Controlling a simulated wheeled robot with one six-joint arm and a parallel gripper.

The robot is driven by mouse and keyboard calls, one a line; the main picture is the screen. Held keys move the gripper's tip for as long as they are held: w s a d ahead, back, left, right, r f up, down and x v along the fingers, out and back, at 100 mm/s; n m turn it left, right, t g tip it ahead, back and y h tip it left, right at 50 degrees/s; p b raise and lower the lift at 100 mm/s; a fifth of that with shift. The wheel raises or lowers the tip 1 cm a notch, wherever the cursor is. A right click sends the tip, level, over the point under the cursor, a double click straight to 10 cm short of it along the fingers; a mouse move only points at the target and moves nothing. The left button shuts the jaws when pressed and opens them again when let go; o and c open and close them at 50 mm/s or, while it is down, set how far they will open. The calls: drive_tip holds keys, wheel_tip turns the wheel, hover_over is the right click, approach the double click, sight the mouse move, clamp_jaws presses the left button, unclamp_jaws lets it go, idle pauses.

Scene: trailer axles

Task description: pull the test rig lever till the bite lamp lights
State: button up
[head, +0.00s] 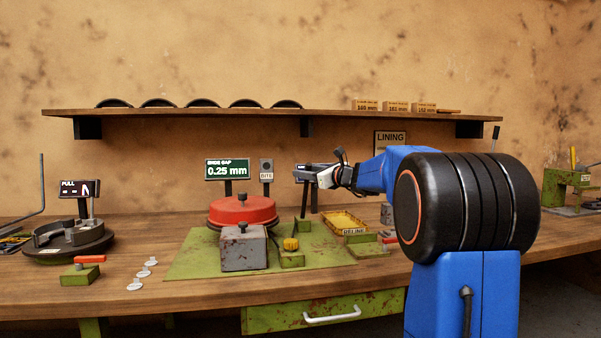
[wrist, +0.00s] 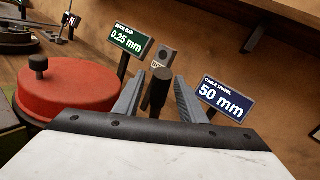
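The test rig lever, a dark upright handle (wrist: 157,92), stands between the two grey fingers of my gripper (wrist: 160,76) in the wrist view. The fingers are apart, with visible gaps on both sides of the handle. In the head view my gripper (head: 318,175) is at the rig's back right, and the lever (head: 304,203) shows as a dark rod below it. The bite lamp (head: 266,164) on its small grey post looks dark; it also shows in the wrist view (wrist: 166,53). The red drum (head: 243,211) sits left of the lever.
The gap display (head: 227,169) reads 0.25 mm. The cable travel display (wrist: 222,98) reads 50 mm, close right of my fingers. A grey block (head: 243,250), a yellow knob (head: 291,244) and a yellow tray (head: 343,222) are near the rig. A shelf (head: 230,113) runs above.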

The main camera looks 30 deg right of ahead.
drive_tip(key=x, duration=0.3)
clamp_jaws()
drive_tip(key=shift+s+a+f+n+t, duration=0.25)
drive_tip(key=shift+s+t, duration=0.1)
drive_tip(key=shift+s, duration=0.35)
drive_tip(key=shift+s+a+f+n+t, duration=0.15)
drive_tip(key=shift+s+f+t, duration=0.2)
drive_tip(key=shift+s, duration=0.3)
unclamp_jaws()
